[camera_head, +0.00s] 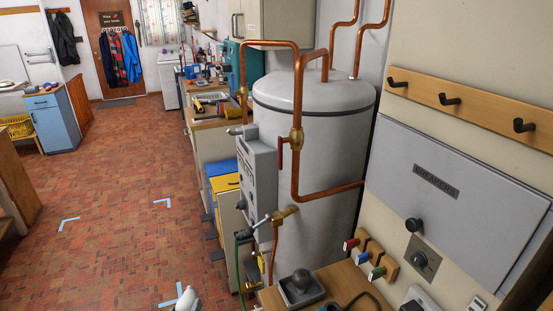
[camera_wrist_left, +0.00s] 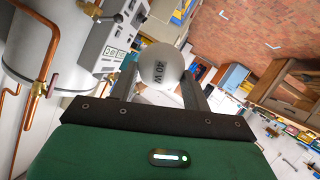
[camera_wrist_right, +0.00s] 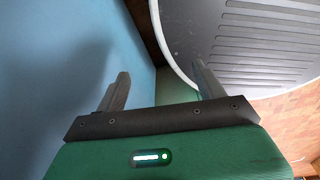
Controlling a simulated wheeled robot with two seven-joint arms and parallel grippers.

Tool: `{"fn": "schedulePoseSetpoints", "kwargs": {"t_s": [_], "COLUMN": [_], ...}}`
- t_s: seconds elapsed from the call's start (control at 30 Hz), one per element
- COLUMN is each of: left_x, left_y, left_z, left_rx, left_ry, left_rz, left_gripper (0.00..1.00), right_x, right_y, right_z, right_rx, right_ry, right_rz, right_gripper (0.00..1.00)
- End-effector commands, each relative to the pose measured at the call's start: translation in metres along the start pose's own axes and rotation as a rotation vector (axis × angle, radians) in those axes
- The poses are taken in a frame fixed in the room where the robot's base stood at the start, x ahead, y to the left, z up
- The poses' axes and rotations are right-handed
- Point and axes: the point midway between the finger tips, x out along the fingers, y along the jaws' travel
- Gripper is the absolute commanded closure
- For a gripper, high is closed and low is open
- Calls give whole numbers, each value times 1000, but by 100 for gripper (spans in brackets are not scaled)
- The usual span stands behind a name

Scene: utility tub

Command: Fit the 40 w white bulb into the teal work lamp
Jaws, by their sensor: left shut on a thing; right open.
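The white bulb (camera_wrist_left: 162,70), marked 40 W, is held between the two fingers of my left gripper (camera_wrist_left: 158,80), with its round glass pointing away from the wrist. A small white rounded thing, seemingly the same bulb (camera_head: 187,298), shows at the bottom edge of the head view. My right gripper (camera_wrist_right: 160,70) is open and empty in the right wrist view, between a plain blue surface and a grey round ribbed thing. I cannot make out the teal work lamp in any view.
A wooden bench (camera_head: 340,282) at lower right holds a grey tray (camera_head: 300,288) and a dark cable. A white tank (camera_head: 318,150) with copper pipes and a grey valve box (camera_head: 257,170) stand behind it. The brick floor (camera_head: 110,200) at left is mostly clear.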

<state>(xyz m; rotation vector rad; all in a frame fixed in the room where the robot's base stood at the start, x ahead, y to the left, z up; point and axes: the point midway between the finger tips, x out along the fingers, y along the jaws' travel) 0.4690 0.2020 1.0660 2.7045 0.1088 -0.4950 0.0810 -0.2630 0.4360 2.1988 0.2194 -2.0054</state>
Motion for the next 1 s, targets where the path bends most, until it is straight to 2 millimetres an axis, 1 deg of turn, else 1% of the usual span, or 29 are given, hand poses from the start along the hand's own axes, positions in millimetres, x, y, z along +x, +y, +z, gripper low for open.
{"fn": "schedulePoseSetpoints", "kwargs": {"t_s": [0.1, 0.3, 0.43, 0.53, 0.67, 0.77, 0.87, 1.0], "left_x": [-9, -13, -10, -2, 16, 31, 46, 63], "left_y": [-8, -11, -8, -1, 18, 38, 60, 96], "left_z": [-2, -3, -2, -1, 3, 6, 8, 10], "left_rx": [4, 3, 0, -4, -9, -11, -10, -6], "left_ry": [-3, -4, -3, 1, 4, 4, 1, -6], "left_rz": [3, 5, 4, 3, 0, 2, 5, 17], "left_gripper": [100, 100, 100, 100, 100, 100, 100, 100], "right_x": [0, 0, 0, 0, 0, 0, 0, 0], "right_y": [0, 0, 0, 0, -1, -1, -1, -1], "right_z": [0, 0, 0, 0, 0, 0, 0, 0], "right_rx": [0, 0, 0, 0, 0, 1, 1, 1], "right_ry": [0, 0, 0, 0, 0, 0, 0, 0], "right_rz": [0, 0, 0, 0, -1, -1, -1, -1], "right_gripper": [29, 29, 29, 29, 29, 29, 29, 29]}}
